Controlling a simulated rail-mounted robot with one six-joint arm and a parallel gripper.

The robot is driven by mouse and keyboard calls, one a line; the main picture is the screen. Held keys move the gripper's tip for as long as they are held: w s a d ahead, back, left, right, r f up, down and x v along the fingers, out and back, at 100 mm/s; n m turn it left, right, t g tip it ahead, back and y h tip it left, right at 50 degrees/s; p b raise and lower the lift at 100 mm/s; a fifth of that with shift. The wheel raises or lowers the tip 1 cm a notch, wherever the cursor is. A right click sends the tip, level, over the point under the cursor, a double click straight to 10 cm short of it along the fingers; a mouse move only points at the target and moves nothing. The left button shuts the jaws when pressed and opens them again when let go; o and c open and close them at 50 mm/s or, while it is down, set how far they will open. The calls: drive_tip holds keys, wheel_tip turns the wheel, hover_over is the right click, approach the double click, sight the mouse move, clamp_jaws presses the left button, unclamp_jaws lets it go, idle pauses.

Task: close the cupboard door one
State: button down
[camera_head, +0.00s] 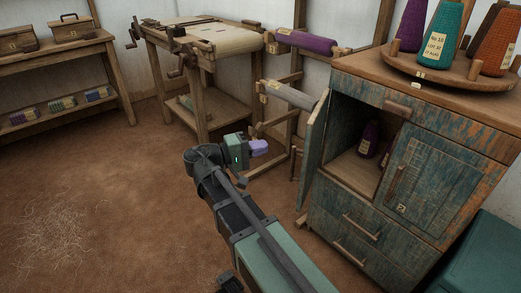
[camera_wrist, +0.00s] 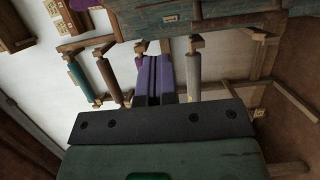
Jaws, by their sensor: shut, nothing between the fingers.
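The cupboard (camera_head: 365,215) is a weathered blue-green wooden cabinet at the right of the head view. Its left door, which I take as door one (camera_head: 313,150), stands swung open and is seen nearly edge-on. Purple cones (camera_head: 368,138) stand inside the open compartment. The right door (camera_head: 419,178), marked 2, is closed. My gripper (camera_head: 259,147) has purple fingers and is left of the open door, apart from it in the picture. In the wrist view its fingers (camera_wrist: 154,78) are together, with nothing visible between them. The door's handle is not clearly visible.
A round tray (camera_head: 435,75) with several yarn cones tops the cupboard. A rack of yarn rollers (camera_head: 290,95) stands behind my gripper. A wooden bench (camera_head: 205,50) is at the back and a shelf (camera_head: 60,60) at far left. The brown floor (camera_head: 110,190) on the left is mostly clear.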

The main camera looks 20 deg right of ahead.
sight(305, 144)
drive_tip(key=s+d, duration=0.2)
drive_tip(key=d, duration=0.7)
drive_tip(key=shift+s, duration=0.4)
drive_tip(key=shift+d, duration=0.15)
